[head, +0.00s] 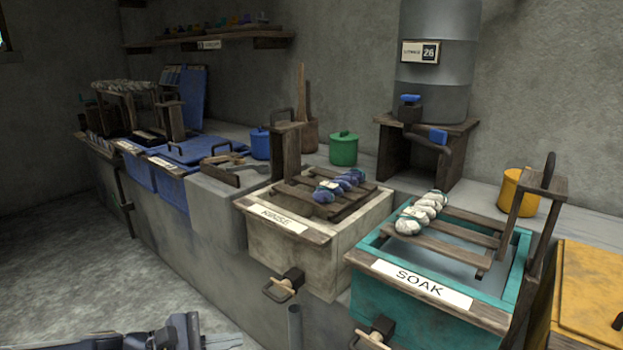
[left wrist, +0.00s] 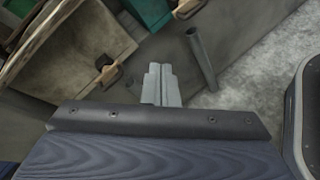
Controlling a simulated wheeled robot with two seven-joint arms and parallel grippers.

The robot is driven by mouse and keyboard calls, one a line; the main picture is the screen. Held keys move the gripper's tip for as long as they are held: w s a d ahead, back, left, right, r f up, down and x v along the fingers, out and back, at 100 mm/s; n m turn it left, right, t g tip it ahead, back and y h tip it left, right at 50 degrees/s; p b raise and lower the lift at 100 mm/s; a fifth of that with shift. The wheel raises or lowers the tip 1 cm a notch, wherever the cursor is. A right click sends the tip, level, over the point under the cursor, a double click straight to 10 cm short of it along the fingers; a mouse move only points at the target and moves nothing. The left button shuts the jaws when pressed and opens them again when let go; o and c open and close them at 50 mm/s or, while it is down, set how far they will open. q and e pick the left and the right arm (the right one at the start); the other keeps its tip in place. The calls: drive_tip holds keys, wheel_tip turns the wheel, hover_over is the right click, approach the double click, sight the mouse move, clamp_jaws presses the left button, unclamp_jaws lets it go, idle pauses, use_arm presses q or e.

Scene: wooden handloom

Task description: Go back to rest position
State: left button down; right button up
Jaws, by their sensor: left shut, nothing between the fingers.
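My left gripper (head: 232,342) is at the bottom left of the head view, low in front of the counter and away from the vats. Its two fingers show together in the left wrist view (left wrist: 160,80), shut with nothing between them. Part of the gripper is cut off by the bottom edge of the head view. My right gripper is in neither view.
A teal SOAK vat (head: 420,283) and a pale RINSE vat (head: 285,228) stand at the counter, each with yarn on its slats. A grey pipe (left wrist: 200,58) stands near my left gripper. The floor (head: 75,265) at left is clear.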

use_arm(q)
drive_tip(key=s+a+m+g+y, duration=0.15)
drive_tip(key=s+m+y, duration=0.25)
drive_tip(key=s+m, duration=0.5)
drive_tip(key=s+a+m+g+y, duration=0.1)
drive_tip(key=s+a+m+y, duration=0.15)
drive_tip(key=s+m, duration=0.65)
wheel_tip(320, 180, up, 32)
drive_tip(key=s+n+y+p, duration=0.1)
drive_tip(key=s+n+p, duration=0.1)
drive_tip(key=p, duration=3)
drive_tip(key=shift+s+f, duration=0.15)
drive_tip(key=shift+s, duration=0.05)
drive_tip(key=shift+a+t, duration=0.1)
drive_tip(key=shift+t, duration=0.15)
